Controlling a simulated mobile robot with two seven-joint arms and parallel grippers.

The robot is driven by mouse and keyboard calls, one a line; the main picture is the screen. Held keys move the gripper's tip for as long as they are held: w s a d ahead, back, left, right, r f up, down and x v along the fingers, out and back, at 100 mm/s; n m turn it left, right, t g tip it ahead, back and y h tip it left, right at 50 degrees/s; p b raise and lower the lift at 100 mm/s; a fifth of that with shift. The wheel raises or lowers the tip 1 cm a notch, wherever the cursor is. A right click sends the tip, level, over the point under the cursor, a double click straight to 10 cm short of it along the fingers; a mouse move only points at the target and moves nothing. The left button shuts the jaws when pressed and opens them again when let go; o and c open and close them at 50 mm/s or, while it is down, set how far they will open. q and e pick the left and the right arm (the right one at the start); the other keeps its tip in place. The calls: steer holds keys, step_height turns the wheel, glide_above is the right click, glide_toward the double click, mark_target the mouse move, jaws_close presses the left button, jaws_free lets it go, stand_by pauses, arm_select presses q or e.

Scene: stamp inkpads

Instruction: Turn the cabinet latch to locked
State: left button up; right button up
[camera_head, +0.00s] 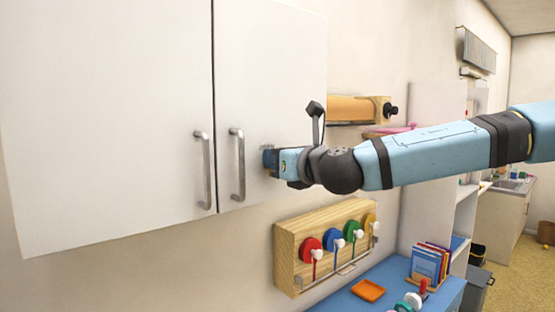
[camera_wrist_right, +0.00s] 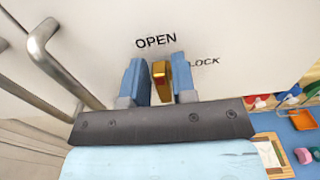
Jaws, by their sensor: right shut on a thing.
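The white wall cabinet (camera_head: 110,110) fills the left of the head view, with its two doors shut. My right gripper (camera_head: 268,160) reaches the right door beside its bar handle. In the right wrist view, the brass latch (camera_wrist_right: 160,79) stands between the two blue fingers of my right gripper (camera_wrist_right: 160,82), which is shut on it. The latch points up toward the printed word OPEN (camera_wrist_right: 156,41). The word LOCK (camera_wrist_right: 205,62) is at its right, partly hidden by a finger. The gripper hides the latch in the head view. My left gripper is not in view.
Two metal bar handles (camera_head: 205,170) (camera_head: 238,165) stand out from the doors, left of my gripper. A wooden rack with coloured discs (camera_head: 285,258) hangs below. A blue table (camera_head: 340,302) holds an orange tray (camera_head: 368,290) and books.

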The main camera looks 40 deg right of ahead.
steer(key=m+b, duration=0.4)
steer(key=m, duration=0.2)
steer(key=d+f+m+b, duration=0.1)
steer(key=m+b, duration=0.4)
steer(key=f+m+b, duration=0.1)
steer(key=m+b, duration=0.3)
steer(key=m, duration=0.2)
steer(key=shift+w+d+m, duration=0.1)
steer(key=shift+d+m, duration=0.2)
steer(key=shift+d, duration=0.1)
steer(key=shift+r+m+b, duration=0.1)
steer(key=shift+m+b, duration=0.2)
steer(key=o, duration=0.7)
